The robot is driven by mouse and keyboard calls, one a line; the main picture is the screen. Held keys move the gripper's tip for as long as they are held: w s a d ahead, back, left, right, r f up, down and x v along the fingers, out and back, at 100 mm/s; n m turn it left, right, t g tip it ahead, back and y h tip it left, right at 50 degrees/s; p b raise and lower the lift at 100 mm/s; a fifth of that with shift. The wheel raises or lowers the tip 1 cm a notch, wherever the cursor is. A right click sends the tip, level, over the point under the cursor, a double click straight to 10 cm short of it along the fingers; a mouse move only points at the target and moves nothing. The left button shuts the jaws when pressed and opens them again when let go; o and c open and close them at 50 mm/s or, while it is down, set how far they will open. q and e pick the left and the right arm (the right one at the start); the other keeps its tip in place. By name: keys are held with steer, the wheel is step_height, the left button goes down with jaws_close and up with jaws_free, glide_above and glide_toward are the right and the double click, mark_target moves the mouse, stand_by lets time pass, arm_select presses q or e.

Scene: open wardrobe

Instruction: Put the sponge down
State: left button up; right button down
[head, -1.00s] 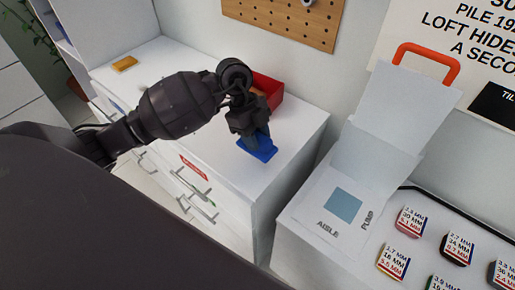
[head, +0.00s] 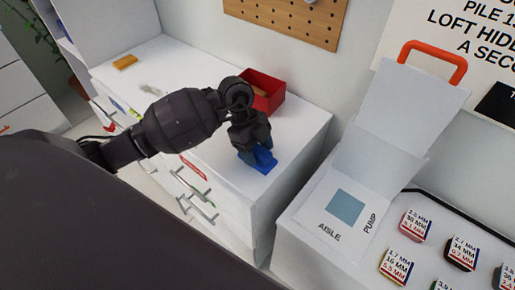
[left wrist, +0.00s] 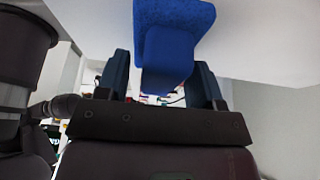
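The blue sponge (head: 264,161) is at the front part of the white drawer unit's top, below my left gripper (head: 257,152). In the left wrist view the sponge (left wrist: 172,45) sits between the two fingers of my left gripper (left wrist: 160,72). The fingers stand apart, with a visible gap between the left finger and the sponge; the right finger is close beside it. The sponge's underside is hidden, so its contact with the top is hard to judge. My right gripper is not in view.
A red open box (head: 266,91) stands on the white drawer unit (head: 300,125) behind the gripper. A yellow block (head: 125,62) lies at the far left.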

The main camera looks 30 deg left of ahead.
arm_select(q)
steer(key=shift+r, duration=0.15)
steer(key=p+v, duration=0.2)
steer(key=v, duration=0.8)
steer(key=shift+r, duration=0.35)
steer(key=shift+a+r, duration=0.35)
steer(key=shift+r, duration=0.3)
steer(key=shift+w, duration=0.1)
